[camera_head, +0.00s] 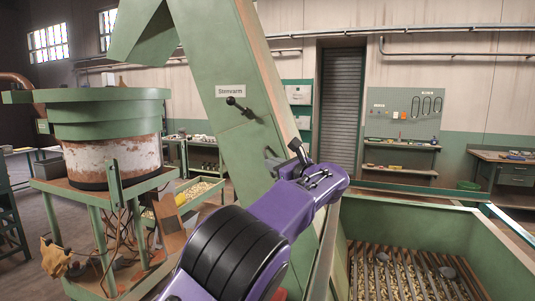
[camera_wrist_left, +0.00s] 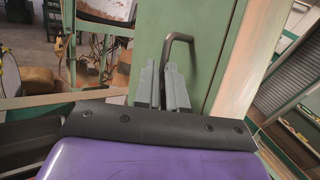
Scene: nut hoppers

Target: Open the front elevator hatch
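The elevator (camera_head: 222,62) is a tall, slanted green metal housing in the middle of the head view. A black lever (camera_head: 239,106) sits on its face under a white label. My left gripper (camera_head: 272,157) is at the lower part of the housing, with its purple hand in front. In the left wrist view, its two grey fingers (camera_wrist_left: 162,82) stand close together with a narrow gap. A bent dark handle (camera_wrist_left: 181,38) is right at the fingertips, against the green panel (camera_wrist_left: 214,45). My right gripper is not in view.
A green bowl-shaped hopper (camera_head: 108,122) on a green frame stands at left. A green bin (camera_head: 400,215) with a slatted grate and nuts is at right, close to my left arm. Workbenches and a grey shutter door (camera_head: 341,105) are at the back.

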